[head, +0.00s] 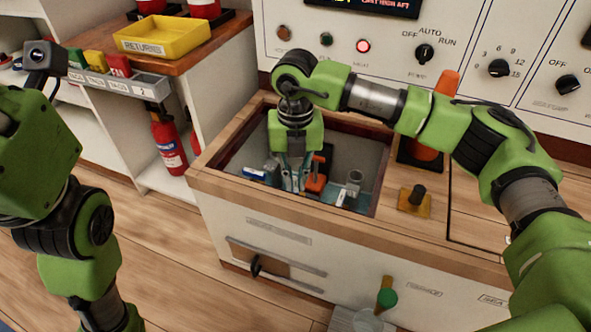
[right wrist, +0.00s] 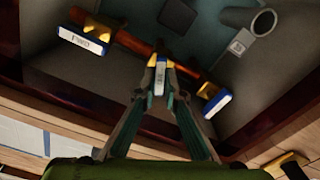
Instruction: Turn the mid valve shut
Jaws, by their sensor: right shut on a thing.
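My right gripper (head: 293,182) reaches down into an open recess (head: 225,160) in the wooden bench. In the right wrist view its fingertips (right wrist: 160,78) are shut on the middle yellow valve handle (right wrist: 160,62). A small blue and white label, too small to read surely, shows between the fingers. This valve sits on a copper pipe (right wrist: 133,42) between two others. The valve labelled FWD (right wrist: 85,36) is at the upper left, and another with a blue and white label (right wrist: 216,103) is at the right. My left arm is at the left edge; its gripper is out of frame.
A pale cylinder (right wrist: 263,22) stands in the recess, also seen in the head view (head: 354,178). An orange object (head: 316,182) lies beside the gripper. A control panel (head: 400,60) rises behind the bench. A yellow tray (head: 163,38) and a fire extinguisher (head: 168,147) are left.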

